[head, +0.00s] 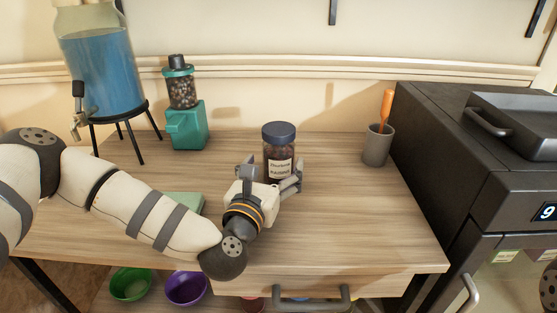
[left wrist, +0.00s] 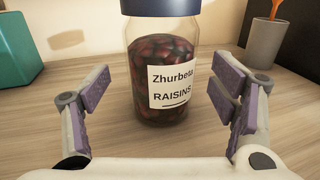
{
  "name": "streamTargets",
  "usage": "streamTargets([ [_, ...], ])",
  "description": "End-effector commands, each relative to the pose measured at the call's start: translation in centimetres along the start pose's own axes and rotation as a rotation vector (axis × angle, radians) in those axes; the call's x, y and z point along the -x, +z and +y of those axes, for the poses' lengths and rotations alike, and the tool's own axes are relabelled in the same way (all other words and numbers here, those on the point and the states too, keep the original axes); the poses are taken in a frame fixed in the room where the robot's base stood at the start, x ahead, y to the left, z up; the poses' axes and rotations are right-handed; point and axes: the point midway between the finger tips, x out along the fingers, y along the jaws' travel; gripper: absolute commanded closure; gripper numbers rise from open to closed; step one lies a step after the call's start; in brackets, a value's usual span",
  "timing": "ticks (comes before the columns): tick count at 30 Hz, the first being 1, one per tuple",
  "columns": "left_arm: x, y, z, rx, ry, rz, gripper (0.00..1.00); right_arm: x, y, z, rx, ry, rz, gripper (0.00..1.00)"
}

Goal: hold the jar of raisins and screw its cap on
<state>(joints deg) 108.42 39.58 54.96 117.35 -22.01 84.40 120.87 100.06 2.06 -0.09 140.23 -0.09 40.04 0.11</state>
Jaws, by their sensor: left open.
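The jar of raisins (head: 280,160) stands upright on the wooden table, a clear jar with dark red raisins and a white label. It also shows in the left wrist view (left wrist: 161,70), its label reading "Zhurbeta RAISINS". A dark blue cap (head: 279,132) sits level on top of the jar; I cannot tell how tightly. The cap's lower part shows at the top edge of the left wrist view (left wrist: 160,7). My left gripper (head: 271,174) is open in front of the jar, its fingers pointing toward it, one to each side, with gaps between. My right gripper is not in view.
A teal dispenser (head: 187,127) and a blue-filled drink dispenser (head: 105,75) on a stand are at the back left. A grey cup (head: 377,146) with an orange-handled utensil stands right of the jar. A black appliance (head: 430,150) borders the right.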

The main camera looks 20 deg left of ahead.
Motion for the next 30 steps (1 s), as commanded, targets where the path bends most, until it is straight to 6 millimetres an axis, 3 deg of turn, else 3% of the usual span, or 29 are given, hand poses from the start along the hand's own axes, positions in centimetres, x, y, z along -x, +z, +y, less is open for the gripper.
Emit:
streamTargets([
  [6, -3.3, 0.1, -0.1, 0.000, -0.001, -0.003, 0.21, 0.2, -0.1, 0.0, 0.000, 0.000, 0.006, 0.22],
  [18, -3.7, 0.1, -0.1, 0.000, 0.000, -0.002, 0.21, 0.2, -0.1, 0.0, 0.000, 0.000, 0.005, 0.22],
  [26, -3.7, 0.1, -0.1, 0.000, -0.001, -0.002, 0.80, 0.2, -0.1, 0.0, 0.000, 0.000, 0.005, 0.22],
  [30, -3.7, 0.2, -0.1, 0.001, 0.000, -0.004, 0.83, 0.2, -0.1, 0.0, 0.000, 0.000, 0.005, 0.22],
])
